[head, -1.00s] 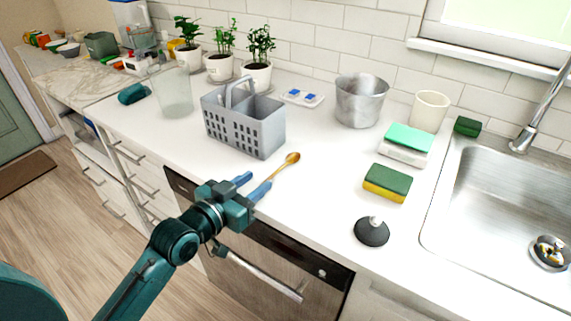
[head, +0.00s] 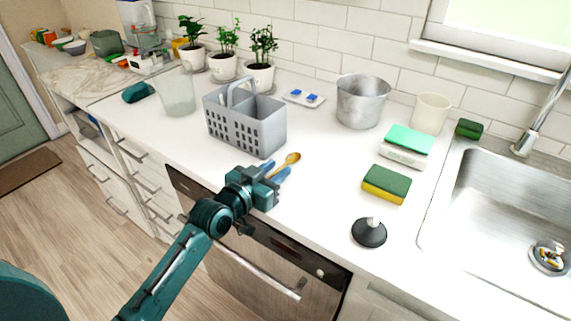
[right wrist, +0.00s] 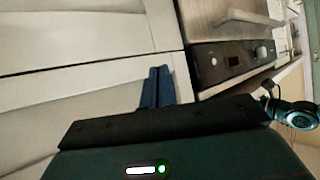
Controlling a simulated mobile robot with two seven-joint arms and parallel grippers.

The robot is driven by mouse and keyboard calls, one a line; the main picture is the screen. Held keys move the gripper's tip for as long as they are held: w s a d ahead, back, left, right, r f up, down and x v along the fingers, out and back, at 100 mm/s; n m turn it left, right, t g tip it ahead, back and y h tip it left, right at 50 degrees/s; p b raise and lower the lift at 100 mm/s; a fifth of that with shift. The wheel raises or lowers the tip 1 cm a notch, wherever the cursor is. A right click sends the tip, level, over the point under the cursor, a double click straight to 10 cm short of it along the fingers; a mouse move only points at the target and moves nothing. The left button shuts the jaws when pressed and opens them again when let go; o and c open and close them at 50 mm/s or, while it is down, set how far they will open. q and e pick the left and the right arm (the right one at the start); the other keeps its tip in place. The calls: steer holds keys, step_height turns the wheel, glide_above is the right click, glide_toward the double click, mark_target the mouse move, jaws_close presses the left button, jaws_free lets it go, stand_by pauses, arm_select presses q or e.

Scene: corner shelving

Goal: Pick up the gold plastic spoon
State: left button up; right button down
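The gold spoon (head: 292,158) lies on the white counter in front of the grey caddy. Its bowl points away from me and to the right. My left gripper (head: 278,170) is over the counter's front edge at the spoon, with its two blue fingers apart, one on each side of the handle. The gripper hides the handle's near end, and I cannot tell whether the fingers touch it. In the right wrist view my right gripper (right wrist: 158,84) has its fingers together with nothing visible between them, in front of the cabinet fronts.
The grey caddy (head: 262,130) stands just behind the spoon. A green and yellow sponge (head: 386,184) and a black-based stopper-like object (head: 369,233) lie to the right. A metal pot (head: 361,101) stands behind. The sink (head: 505,205) is at far right.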

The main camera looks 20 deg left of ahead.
arm_select(q)
jaws_close()
